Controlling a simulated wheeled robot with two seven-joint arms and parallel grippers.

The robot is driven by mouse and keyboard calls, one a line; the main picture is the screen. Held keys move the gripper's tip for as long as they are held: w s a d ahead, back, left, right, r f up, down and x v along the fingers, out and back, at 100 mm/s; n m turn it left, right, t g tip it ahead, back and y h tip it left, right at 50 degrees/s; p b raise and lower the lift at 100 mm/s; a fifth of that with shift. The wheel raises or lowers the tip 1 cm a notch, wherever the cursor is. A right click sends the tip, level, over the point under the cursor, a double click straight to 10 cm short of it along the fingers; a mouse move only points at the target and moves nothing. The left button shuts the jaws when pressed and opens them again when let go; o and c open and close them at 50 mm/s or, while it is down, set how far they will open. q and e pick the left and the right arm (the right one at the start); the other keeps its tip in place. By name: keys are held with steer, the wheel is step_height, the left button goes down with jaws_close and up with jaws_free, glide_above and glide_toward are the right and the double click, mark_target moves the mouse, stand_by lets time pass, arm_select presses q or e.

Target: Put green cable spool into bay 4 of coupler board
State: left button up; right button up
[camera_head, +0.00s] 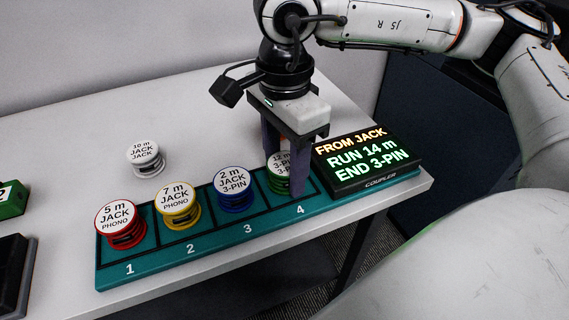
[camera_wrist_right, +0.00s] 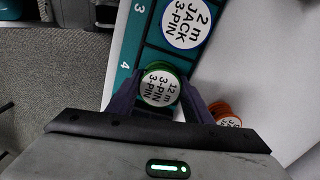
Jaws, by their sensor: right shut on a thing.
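The green cable spool (camera_head: 275,174), with a white top reading 12 m 3-PIN 3-PIN, is at bay 4 of the teal coupler board (camera_head: 182,266). My right gripper (camera_head: 284,180) reaches down from above with its fingers on either side of the spool, shut on it. In the right wrist view the spool (camera_wrist_right: 160,86) sits between the fingertips. Whether it rests on the bay floor or is slightly above, I cannot tell. My left gripper is not in view.
Bays 1 to 3 hold a red spool (camera_head: 121,226), a yellow spool (camera_head: 178,207) and a blue spool (camera_head: 234,190). A white spool (camera_head: 146,158) stands behind the board. A lit display (camera_head: 367,158) is at its right end. An orange spool (camera_wrist_right: 226,115) shows in the wrist view.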

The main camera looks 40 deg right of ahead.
mark_target(284, 163)
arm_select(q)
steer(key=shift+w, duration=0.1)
arm_select(e)
steer(key=shift+f, duration=0.1)
steer(key=shift+s+f+b, duration=0.1)
steer(key=shift+f+b, duration=0.3)
steer(key=shift+b, duration=0.25)
steer(key=o, duration=1.2)
steer(key=shift+r+p, duration=0.25)
steer(key=shift+p, duration=0.15)
arm_select(q)
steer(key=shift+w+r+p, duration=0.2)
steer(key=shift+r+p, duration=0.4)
steer(key=shift+p, duration=0.2)
arm_select(e)
step_height(284, 163, up, 13)
steer(key=shift+f, duration=0.2)
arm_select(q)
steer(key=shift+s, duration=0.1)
